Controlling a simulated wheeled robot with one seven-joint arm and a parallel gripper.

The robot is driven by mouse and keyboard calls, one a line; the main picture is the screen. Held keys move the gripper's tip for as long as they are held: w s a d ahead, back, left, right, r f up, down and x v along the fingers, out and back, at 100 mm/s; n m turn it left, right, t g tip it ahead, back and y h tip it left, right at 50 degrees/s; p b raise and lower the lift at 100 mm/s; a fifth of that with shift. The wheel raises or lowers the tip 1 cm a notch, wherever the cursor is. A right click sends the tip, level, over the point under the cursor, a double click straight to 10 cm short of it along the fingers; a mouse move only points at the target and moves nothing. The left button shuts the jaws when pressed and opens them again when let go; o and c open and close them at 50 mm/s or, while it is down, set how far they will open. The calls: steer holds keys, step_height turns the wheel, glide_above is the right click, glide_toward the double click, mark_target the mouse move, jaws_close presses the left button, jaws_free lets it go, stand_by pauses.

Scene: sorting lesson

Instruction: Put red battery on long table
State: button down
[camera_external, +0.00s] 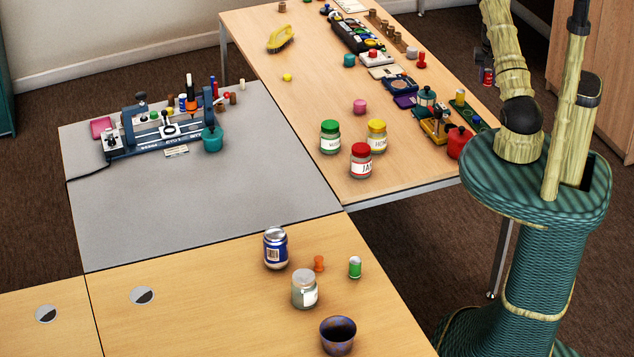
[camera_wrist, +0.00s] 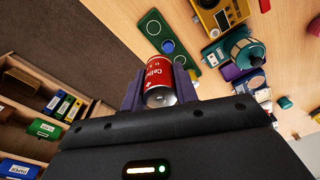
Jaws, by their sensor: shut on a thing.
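The red battery (camera_wrist: 158,84) is between the two dark fingers of my gripper (camera_wrist: 160,92) in the wrist view, its metal end facing the camera. My gripper is shut on it. In the external view my gripper (camera_external: 486,66) hangs beside the right edge of the long table, with the red battery (camera_external: 488,76) low in it, small and partly hidden by the arm. The long table (camera_external: 300,95) is the wooden one at the back; its top also shows in the wrist view (camera_wrist: 285,60). The battery appears held up, clear of the tabletop.
The long table's right side is crowded: a green tray (camera_external: 468,112), a red canister (camera_external: 459,142), a yellow device (camera_external: 435,124). Jars (camera_external: 361,161) stand near its front. Its left-middle is mostly bare. A shelf (camera_wrist: 40,95) with boxes shows in the wrist view.

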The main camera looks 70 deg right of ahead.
steer(key=shift+s+d+f, duration=0.2)
steer(key=shift+s+d, duration=0.15)
steer(key=shift+s, duration=0.3)
glide_above(476, 132)
step_height(476, 132, down, 10)
steer(key=shift+a+f, duration=0.3)
steer(key=shift+f, duration=0.1)
steer(key=shift+f+b, duration=1.55)
steer(key=shift+f, duration=1.8)
steer(key=shift+f+b, duration=0.35)
steer(key=c, duration=1)
jaws_free()
steer(key=r+b, duration=0.1)
steer(key=r, duration=0.4)
steer(key=a+r, duration=0.1)
steer(key=r, duration=0.5)
steer(key=r+b, duration=0.1)
steer(key=r, duration=0.5)
steer(key=shift+s+a+r+b, duration=0.2)
steer(key=shift+s+b, duration=0.05)
steer(key=shift+b, duration=0.1)
